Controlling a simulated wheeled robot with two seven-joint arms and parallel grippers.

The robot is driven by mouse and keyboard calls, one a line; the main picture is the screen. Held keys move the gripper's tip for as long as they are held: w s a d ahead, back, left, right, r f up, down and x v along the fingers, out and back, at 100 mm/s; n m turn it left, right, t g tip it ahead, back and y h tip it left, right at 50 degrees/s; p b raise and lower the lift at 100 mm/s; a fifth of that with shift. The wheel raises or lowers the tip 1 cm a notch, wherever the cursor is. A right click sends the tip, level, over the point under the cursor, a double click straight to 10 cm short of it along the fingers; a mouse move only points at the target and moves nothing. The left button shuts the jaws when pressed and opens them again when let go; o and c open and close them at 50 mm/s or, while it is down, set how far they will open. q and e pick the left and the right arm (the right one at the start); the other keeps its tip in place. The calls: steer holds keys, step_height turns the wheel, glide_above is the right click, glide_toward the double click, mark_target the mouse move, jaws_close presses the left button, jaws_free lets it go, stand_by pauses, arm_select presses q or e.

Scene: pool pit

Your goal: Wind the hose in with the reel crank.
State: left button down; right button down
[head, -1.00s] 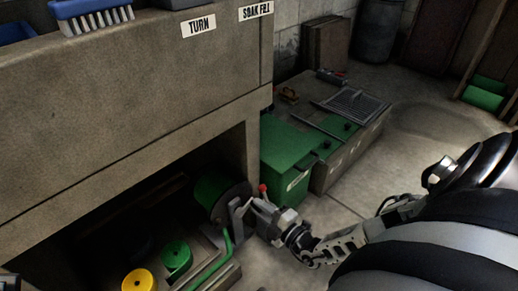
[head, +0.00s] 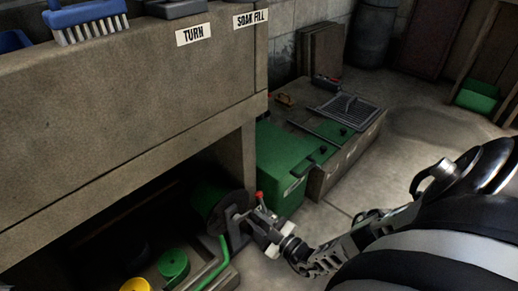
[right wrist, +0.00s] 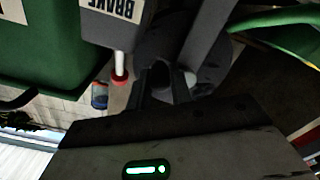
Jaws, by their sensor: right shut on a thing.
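The hose reel (head: 207,203), a green drum with a dark round flange, sits low under the concrete counter. The green hose (head: 222,250) runs down from beside it. My right gripper (head: 246,216) is at the reel's near right side, shut on the crank handle, which it largely hides. In the right wrist view the fingers (right wrist: 163,84) close on the dark, round crank handle (right wrist: 161,68). A white rod with a red ring (right wrist: 119,76) stands close to the left of the fingers, below a BRAKE label (right wrist: 112,10). My left gripper is not in view.
A green box (head: 283,160) stands close behind the right gripper, beside a low concrete block with a grate (head: 350,110). A green coil (head: 173,265) and a yellow one (head: 137,285) lie below the counter (head: 110,120).

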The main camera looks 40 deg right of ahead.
steer(key=shift+w, duration=0.1)
stand_by(0.4)
steer(key=c, duration=1.3)
jaws_free()
steer(key=shift+o, duration=0.2)
steer(key=shift+s, duration=0.3)
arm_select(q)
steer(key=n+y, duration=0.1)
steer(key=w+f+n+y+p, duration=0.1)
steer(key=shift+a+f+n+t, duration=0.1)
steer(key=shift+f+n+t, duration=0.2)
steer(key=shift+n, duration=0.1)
arm_select(e)
steer(key=s+d, duration=0.1)
steer(key=s, duration=1.4)
steer(key=shift+s+d, duration=0.15)
steer(key=shift+s, duration=0.05)
